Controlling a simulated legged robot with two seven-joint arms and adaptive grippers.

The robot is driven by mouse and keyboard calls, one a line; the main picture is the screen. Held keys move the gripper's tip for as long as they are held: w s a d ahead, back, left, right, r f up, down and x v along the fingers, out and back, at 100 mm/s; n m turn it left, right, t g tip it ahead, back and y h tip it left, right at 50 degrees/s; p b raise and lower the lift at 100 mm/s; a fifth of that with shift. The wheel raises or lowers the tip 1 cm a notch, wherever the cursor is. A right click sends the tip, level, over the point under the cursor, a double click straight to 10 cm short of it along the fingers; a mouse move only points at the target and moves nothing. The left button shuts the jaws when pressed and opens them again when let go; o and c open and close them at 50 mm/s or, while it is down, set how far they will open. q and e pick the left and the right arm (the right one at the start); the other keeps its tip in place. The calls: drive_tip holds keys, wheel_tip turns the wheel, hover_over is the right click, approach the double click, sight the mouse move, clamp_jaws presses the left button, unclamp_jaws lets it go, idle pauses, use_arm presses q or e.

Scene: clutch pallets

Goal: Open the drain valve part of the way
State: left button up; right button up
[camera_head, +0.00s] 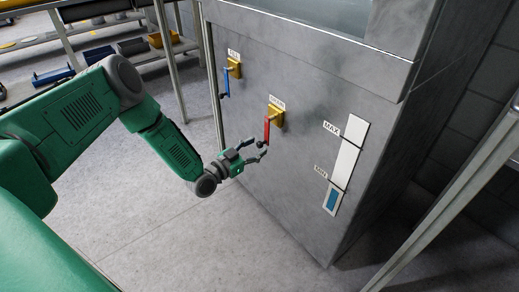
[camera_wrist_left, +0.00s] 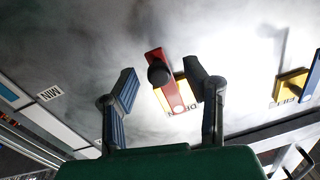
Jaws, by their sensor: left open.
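The drain valve has a yellow body (camera_head: 276,115) and a red lever (camera_head: 267,130) that hangs down and ends in a black knob. It is on the front of a grey metal tank, under a label reading DRAIN. My left gripper (camera_head: 258,151) is open, with its fingers near the lever's lower end. In the left wrist view, the red lever (camera_wrist_left: 166,82) and its black knob (camera_wrist_left: 158,73) appear between the two spread fingers (camera_wrist_left: 161,78). I cannot tell whether either finger touches the lever. My right gripper is not in view.
The fill valve with a blue lever (camera_head: 226,84) is up and left of the drain valve. A level gauge (camera_head: 347,152) marked MAX and MIN is to the right, with blue near its bottom. Racks with parts (camera_head: 90,48) stand behind left. A slanted metal post (camera_head: 450,205) is at right.

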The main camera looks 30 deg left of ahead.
use_arm(q)
drive_tip(key=shift+x, duration=0.9)
clamp_jaws()
drive_tip(key=shift+d, duration=0.1)
drive_tip(key=shift+s+d+r+n+g+p, duration=0.25)
drive_tip(key=shift+d+n, duration=0.5)
drive_tip(key=shift+n, duration=0.5)
drive_tip(key=shift+s+d+r+n+p, duration=0.1)
drive_tip(key=shift+s+d+r+n, duration=0.25)
drive_tip(key=shift+d+n, duration=0.65)
drive_tip(key=shift+s+d+r+n+g+p, duration=0.25)
drive_tip(key=shift+d+n, duration=0.3)
drive_tip(key=shift+n, duration=0.9)
drive_tip(key=shift+r, duration=0.1)
